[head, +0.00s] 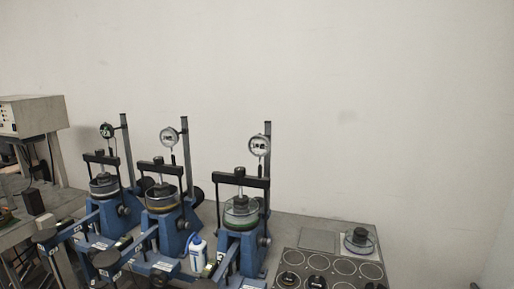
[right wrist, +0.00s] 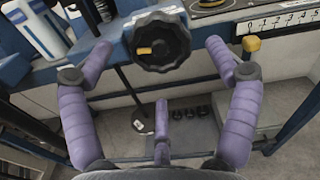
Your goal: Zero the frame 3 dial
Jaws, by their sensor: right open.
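Three blue lever frames stand in a row in the head view, each with a round dial on a post. Contact with the wheel cannot be told. My left gripper is in neither view.
The middle dial (head: 170,136) and left dial (head: 107,130) stand beside it. A white-and-blue bottle (head: 197,252) stands between the middle and right frames. A dark panel with round spots (head: 345,268) lies at right. A numbered scale (right wrist: 285,20) and yellow-capped post (right wrist: 251,44) are near the right finger.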

